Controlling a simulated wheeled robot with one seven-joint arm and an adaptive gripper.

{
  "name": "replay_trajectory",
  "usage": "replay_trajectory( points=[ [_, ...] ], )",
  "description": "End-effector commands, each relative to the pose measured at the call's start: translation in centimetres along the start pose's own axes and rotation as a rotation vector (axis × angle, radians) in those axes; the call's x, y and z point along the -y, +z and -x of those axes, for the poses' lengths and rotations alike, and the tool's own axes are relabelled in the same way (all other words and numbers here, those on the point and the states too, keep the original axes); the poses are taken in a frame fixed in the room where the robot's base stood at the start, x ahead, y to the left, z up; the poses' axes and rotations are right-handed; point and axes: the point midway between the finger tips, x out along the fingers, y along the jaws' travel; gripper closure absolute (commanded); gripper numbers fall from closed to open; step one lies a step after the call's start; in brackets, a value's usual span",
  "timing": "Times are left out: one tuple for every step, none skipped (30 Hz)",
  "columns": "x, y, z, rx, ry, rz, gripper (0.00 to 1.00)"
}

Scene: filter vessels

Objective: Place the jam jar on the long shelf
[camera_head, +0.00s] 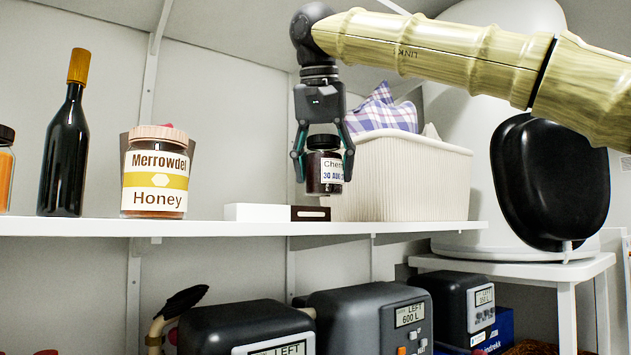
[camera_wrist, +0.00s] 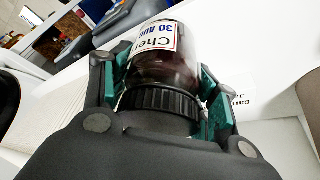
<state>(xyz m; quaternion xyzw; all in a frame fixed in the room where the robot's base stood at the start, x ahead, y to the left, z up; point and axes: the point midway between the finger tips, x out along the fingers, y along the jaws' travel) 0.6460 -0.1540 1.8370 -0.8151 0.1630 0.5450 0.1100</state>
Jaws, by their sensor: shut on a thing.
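The jam jar (camera_head: 325,171) is a small dark jar with a black lid and a white label reading "Che..." and "30 AUG". My gripper (camera_head: 322,158) points down from above and is shut on the jar, one finger on each side. The jar is upright and appears held a little above the long shelf (camera_head: 250,228), in front of the white basket. In the wrist view, the jar (camera_wrist: 165,62) sits between the green finger pads, its black lid toward my palm.
A honey jar (camera_head: 155,180), a dark bottle (camera_head: 65,150) and an orange jar (camera_head: 6,170) stand left on the shelf. A white box (camera_head: 256,212) and a dark small box (camera_head: 310,213) lie near the held jar. The white basket (camera_head: 405,180) stands right. Grey devices (camera_head: 370,320) are below.

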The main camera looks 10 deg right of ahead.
Motion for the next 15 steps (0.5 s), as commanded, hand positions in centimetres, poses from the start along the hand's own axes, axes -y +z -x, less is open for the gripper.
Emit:
replay_trajectory(
  points=[
    [0.4,-1.0,0.0,0.001,0.001,-0.001,0.79],
    [0.6,-1.4,-0.2,0.000,0.000,-0.001,0.79],
    [0.9,-1.9,-0.6,0.001,0.001,-0.001,0.79],
    [1.1,-2.2,-0.8,0.001,0.001,0.000,0.79],
    [1.2,-2.5,-1.0,0.000,0.001,0.000,0.79],
    [1.4,-2.9,-1.2,0.000,0.001,0.000,0.79],
    [1.5,-3.1,-1.4,0.000,0.001,0.000,0.79],
    [1.6,-3.2,-1.5,0.000,0.001,0.000,0.79],
    [1.6,-3.4,-1.7,0.000,0.000,0.000,0.79],
    [1.7,-3.4,-1.7,0.000,0.000,0.000,0.79],
    [1.7,-3.5,-1.8,0.000,0.000,-0.001,0.79],
    [1.7,-3.6,-1.8,0.000,0.000,-0.001,0.79],
    [1.8,-3.7,-1.9,0.000,0.000,-0.001,0.79],
    [1.8,-3.9,-1.9,0.000,0.001,-0.001,0.79],
    [1.9,-4.1,-2.0,0.000,0.001,-0.002,0.79]
  ],
)
